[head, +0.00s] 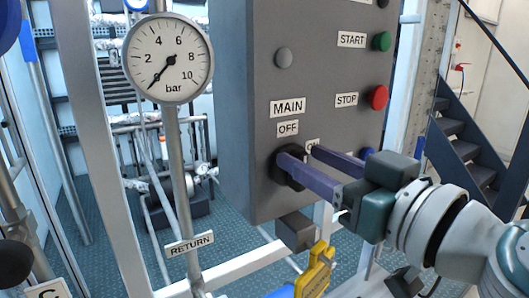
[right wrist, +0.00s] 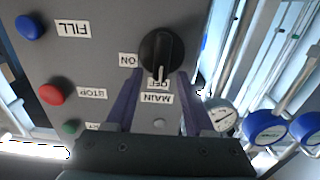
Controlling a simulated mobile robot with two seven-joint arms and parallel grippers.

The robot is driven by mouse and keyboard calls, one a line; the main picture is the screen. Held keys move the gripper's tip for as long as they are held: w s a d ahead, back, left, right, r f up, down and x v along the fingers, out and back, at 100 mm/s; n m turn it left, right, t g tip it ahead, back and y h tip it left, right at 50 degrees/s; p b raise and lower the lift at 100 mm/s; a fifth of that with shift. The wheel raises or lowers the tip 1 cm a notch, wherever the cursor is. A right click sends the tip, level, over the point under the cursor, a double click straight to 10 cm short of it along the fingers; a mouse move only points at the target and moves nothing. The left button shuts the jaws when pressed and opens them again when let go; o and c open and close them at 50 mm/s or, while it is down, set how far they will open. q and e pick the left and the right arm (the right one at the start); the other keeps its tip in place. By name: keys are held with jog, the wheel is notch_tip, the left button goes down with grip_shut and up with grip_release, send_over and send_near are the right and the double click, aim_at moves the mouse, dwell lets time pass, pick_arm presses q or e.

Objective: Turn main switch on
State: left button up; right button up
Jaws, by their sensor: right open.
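The main switch is a black rotary knob (right wrist: 161,52) low on a grey control panel (head: 328,75). In the right wrist view its raised bar lines up with the OFF label (right wrist: 157,82), and the ON label (right wrist: 128,59) is off to its side. In the head view the knob (head: 276,173) is partly hidden by the fingers. My right gripper (head: 299,153) is open, with its purple fingers reaching to the knob. In the right wrist view the fingertips (right wrist: 158,74) are on either side of the bar; contact cannot be told. My left gripper is not in view.
The panel also has a green START button (head: 381,41), a red STOP button (head: 379,97), a grey lamp (head: 283,58) and a blue FILL button (right wrist: 30,27). A pressure gauge (head: 168,58) on a pipe stands left of the panel. A yellow-handled valve (head: 316,272) is below.

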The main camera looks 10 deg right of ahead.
grip_shut()
dwell(0.5)
